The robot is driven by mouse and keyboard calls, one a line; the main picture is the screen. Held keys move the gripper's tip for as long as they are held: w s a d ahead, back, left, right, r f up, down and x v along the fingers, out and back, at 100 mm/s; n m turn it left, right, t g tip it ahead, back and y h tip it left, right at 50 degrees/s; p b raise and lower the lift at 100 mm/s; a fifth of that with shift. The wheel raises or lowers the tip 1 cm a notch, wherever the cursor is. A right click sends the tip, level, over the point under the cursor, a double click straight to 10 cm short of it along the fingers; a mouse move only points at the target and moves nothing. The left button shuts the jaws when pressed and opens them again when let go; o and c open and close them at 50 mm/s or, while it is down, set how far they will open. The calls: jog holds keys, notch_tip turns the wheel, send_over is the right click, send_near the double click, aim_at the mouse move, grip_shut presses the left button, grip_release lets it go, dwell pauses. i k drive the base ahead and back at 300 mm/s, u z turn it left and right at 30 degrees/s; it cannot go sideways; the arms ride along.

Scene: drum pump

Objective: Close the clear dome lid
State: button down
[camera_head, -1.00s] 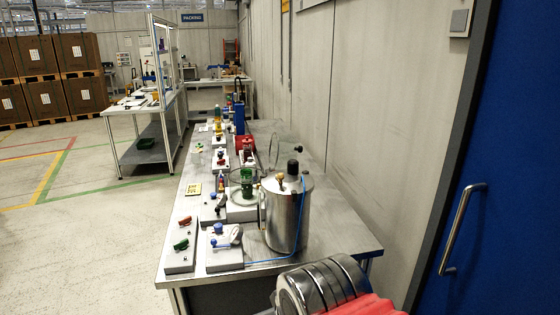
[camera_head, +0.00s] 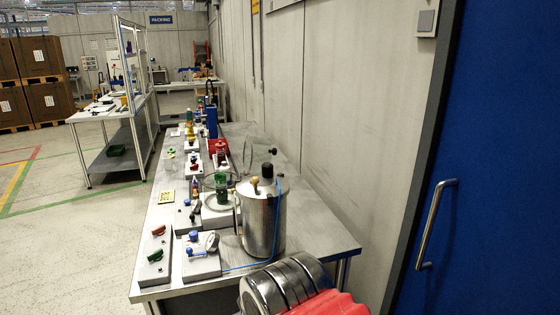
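The clear dome lid (camera_head: 248,153) stands open, tilted up on edge behind the steel drum, toward the wall. It is see-through and its outline is faint. In front of it a round clear rim on a white base (camera_head: 217,220) surrounds a green part (camera_head: 221,186). The drum hides part of this base. My gripper's fingers are not in view. Only a ringed metal and red part of my arm shows at the bottom edge, near the bench's front right corner.
The steel drum (camera_head: 262,222) with a black cap and blue hose stands close in front of the lid. Small panels with a red and green handle (camera_head: 155,255) and a blue knob (camera_head: 199,262) sit at the bench's front left. The bench's right strip (camera_head: 318,240) is clear.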

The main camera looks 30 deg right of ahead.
aim_at(274, 152)
jog(key=z, duration=0.05)
jog(key=i, duration=0.95)
jog(key=u, duration=0.15)
